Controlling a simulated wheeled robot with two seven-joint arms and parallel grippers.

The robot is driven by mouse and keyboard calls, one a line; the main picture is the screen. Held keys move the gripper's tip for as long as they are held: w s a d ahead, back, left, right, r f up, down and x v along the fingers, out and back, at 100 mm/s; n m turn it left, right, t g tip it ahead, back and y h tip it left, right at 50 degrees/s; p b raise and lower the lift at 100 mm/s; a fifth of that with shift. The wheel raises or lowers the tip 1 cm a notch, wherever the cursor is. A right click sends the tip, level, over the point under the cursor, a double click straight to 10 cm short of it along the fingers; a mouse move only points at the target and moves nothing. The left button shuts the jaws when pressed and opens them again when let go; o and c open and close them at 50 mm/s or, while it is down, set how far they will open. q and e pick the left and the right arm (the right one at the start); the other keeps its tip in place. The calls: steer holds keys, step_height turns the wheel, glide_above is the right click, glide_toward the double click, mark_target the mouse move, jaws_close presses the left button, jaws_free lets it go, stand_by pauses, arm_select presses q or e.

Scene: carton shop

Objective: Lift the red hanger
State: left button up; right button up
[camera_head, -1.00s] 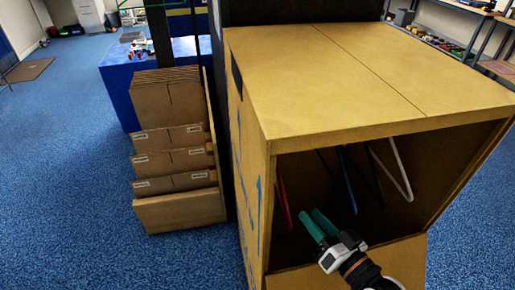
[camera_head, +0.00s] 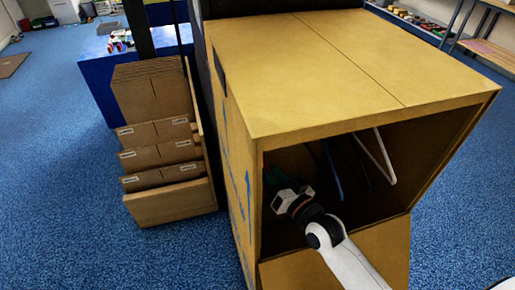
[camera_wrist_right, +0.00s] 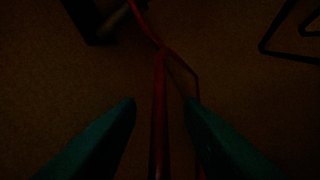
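The red hanger (camera_wrist_right: 158,115) shows in the right wrist view as a thin red bar running up the middle, with its sloping arms branching near the top. My right gripper (camera_wrist_right: 158,108) has its two teal fingers apart, one on each side of the red bar, with dark gaps between. In the head view my right gripper (camera_head: 271,176) is inside the open front of the carton (camera_head: 350,75), near its left wall. There the red hanger is almost wholly hidden by the gripper and the carton. My left gripper is not in view.
A blue hanger (camera_head: 333,172) and a white hanger (camera_head: 386,160) hang further right inside the carton, with a dark one between them. The carton's roof and left wall bound the opening. Folded cartons (camera_head: 155,95) stand in a rack to the left.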

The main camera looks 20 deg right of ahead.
steer(key=shift+w+a, duration=0.2)
steer(key=shift+w, duration=0.3)
steer(key=shift+c, duration=0.2)
jaws_close()
steer(key=shift+r, duration=0.1)
